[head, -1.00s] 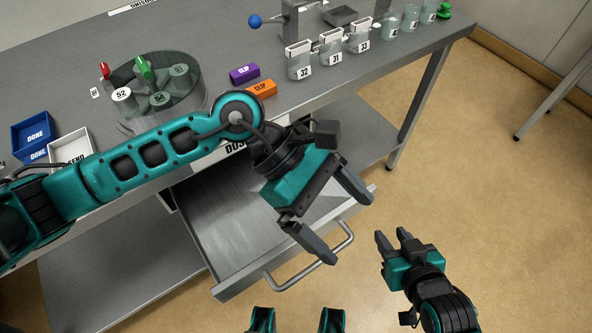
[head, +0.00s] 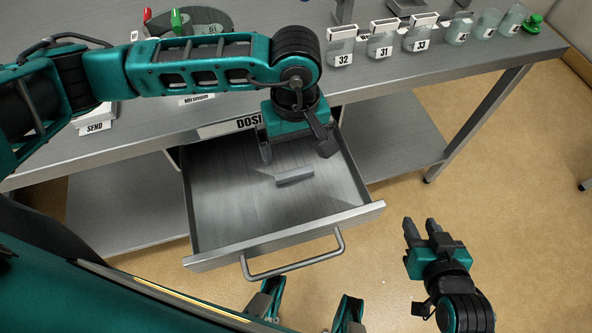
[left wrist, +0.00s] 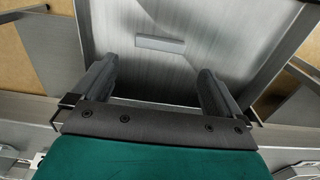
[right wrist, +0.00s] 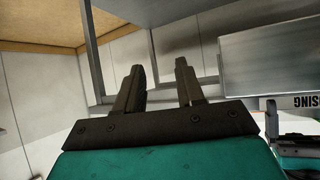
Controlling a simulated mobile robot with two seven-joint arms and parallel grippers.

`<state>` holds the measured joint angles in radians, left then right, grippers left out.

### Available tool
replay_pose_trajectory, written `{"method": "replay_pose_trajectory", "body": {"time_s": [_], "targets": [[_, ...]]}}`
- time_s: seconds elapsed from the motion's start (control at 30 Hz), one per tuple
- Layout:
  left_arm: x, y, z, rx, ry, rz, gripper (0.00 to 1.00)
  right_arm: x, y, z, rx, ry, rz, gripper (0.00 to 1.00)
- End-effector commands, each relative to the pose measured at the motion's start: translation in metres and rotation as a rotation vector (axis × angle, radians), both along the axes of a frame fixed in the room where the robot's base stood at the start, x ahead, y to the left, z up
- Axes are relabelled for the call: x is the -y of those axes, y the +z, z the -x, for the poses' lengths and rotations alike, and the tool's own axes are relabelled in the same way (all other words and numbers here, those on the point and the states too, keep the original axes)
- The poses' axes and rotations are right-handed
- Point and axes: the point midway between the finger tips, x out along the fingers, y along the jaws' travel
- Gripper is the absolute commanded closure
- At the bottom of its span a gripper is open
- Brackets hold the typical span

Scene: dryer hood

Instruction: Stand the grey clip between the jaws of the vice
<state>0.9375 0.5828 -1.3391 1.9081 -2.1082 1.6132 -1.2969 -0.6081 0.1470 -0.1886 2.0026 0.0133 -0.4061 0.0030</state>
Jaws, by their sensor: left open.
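A grey bar, which looks like the grey clip (head: 294,176), lies flat in the open drawer (head: 235,215). It also shows in the left wrist view (left wrist: 160,44), beyond the fingertips and between their lines. My left gripper (head: 296,152) is open and empty, pointing down over the back of the drawer, apart from the clip. My right gripper (head: 420,226) is open and empty over the floor, right of the drawer. A grey metal post (head: 343,12) at the top edge may be part of the vice; its jaws are not clearly seen.
Numbered jars (head: 380,44) stand along the bench's back right, beside a green knob (head: 534,22). A white SEND tray (head: 96,120) and a carousel (head: 205,20) are at the left, partly behind my left arm. The drawer handle (head: 295,262) sticks out in front.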

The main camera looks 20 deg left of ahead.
Motion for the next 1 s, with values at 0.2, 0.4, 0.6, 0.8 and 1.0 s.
{"method": "replay_pose_trajectory", "body": {"time_s": [0.2,0.4,0.6,0.8,1.0], "targets": [[0.000,-0.036,0.000,-0.002,0.001,0.001,0.00,-0.001,-0.004,0.001,-0.008,0.001,-0.002,0.62],[0.001,-0.046,0.001,-0.001,0.002,0.003,0.00,-0.002,-0.003,0.000,-0.004,0.002,-0.003,0.62],[0.001,-0.072,0.006,-0.006,0.001,0.003,0.00,-0.002,-0.003,0.000,-0.003,0.003,-0.004,0.62],[0.000,-0.094,0.006,-0.002,0.003,0.003,0.00,-0.003,-0.004,0.000,-0.002,0.004,-0.006,0.62],[0.001,-0.094,0.005,-0.001,0.002,0.003,0.01,-0.003,-0.003,-0.001,-0.001,0.005,-0.007,0.62]]}}
